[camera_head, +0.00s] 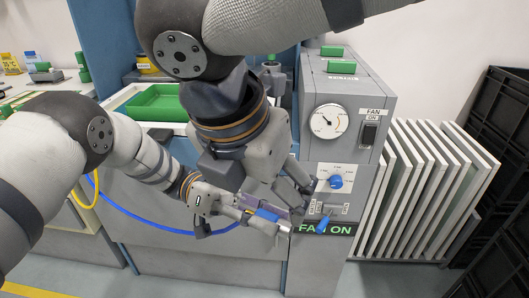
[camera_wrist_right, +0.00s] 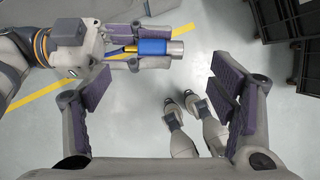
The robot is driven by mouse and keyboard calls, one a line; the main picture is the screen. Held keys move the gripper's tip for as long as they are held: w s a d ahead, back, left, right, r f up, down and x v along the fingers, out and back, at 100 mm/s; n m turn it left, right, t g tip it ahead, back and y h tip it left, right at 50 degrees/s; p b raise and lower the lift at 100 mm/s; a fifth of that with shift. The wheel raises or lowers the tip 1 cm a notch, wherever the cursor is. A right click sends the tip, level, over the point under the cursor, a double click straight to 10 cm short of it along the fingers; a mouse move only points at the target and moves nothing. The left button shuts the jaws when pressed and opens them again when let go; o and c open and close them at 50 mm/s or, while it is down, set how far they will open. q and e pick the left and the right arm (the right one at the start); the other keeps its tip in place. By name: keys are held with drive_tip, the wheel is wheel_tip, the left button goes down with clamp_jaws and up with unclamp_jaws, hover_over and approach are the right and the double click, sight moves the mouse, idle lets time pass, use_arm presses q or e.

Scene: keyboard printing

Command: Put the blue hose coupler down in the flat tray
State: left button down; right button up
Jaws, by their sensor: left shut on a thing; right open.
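The blue hose coupler (camera_head: 267,214), with a metal end, is held level in the air in front of the grey fan unit. It also shows in the right wrist view (camera_wrist_right: 153,47). My left gripper (camera_head: 258,217) is shut around its blue body. My right gripper (camera_head: 296,197) is open and empty, close to the coupler in the head view. In the right wrist view its fingers (camera_wrist_right: 158,95) are spread wide, with the coupler beyond them.
The fan unit (camera_head: 345,88) has a gauge, a knob (camera_head: 336,181) and a blue lever (camera_head: 322,225) close to my grippers; its display reads FAN ON. A blue hose (camera_head: 150,219) hangs below my left arm. White panels (camera_head: 430,185) and black crates (camera_head: 500,120) stand at right.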

sight(273, 216)
drive_tip(key=x, duration=0.9)
drive_tip(key=shift+c, duration=0.4)
drive_tip(key=c, duration=1.2)
use_arm(q)
drive_tip(key=c, duration=1.2)
unclamp_jaws()
drive_tip(key=shift+c, duration=0.2)
